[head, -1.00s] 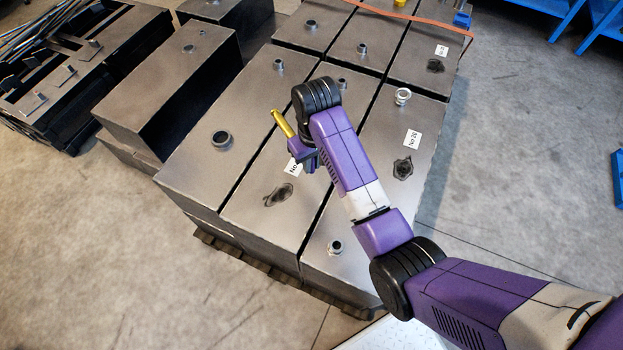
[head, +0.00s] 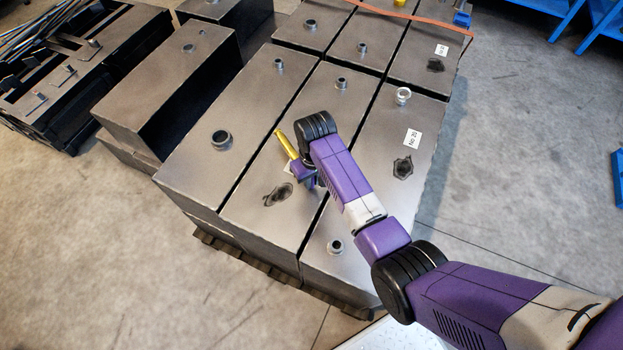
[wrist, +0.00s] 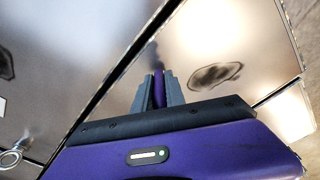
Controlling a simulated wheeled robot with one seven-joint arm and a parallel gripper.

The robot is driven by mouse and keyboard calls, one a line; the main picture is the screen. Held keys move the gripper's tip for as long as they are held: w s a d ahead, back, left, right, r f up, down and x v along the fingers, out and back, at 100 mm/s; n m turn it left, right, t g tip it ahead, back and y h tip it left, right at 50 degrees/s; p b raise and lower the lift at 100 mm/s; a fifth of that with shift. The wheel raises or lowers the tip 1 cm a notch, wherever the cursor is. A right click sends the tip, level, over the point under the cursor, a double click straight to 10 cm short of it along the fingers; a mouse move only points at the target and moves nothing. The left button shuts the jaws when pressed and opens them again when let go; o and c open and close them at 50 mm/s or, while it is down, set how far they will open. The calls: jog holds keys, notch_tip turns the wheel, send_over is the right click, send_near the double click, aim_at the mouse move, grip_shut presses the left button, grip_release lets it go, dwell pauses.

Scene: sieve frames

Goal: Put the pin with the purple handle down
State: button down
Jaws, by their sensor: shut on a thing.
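The pin shows in the head view as a yellow shaft (head: 286,144) over the middle row of grey metal boxes. Its purple handle (wrist: 159,90) is between the fingers in the wrist view. My gripper (wrist: 158,92) is shut on that handle. In the head view my gripper (head: 303,176) is just above a box top, partly hidden by my wrist. The shaft points up and left in the picture. I cannot tell whether any part of the pin touches the box.
A white label (head: 412,137) is on the right box. Bare grey metal lies between these.

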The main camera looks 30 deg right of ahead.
jog(key=shift+w, duration=0.1)
jog(key=c, duration=1.7)
grip_release()
jog(key=shift+f, duration=0.1)
jog(key=shift+c, duration=0.2)
jog(key=o, duration=0.4)
jog(key=shift+c, duration=0.2)
jog(key=r, duration=0.8)
jog(key=s+r, duration=0.1)
jog(key=r, duration=0.3)
jog(key=shift+r, duration=0.15)
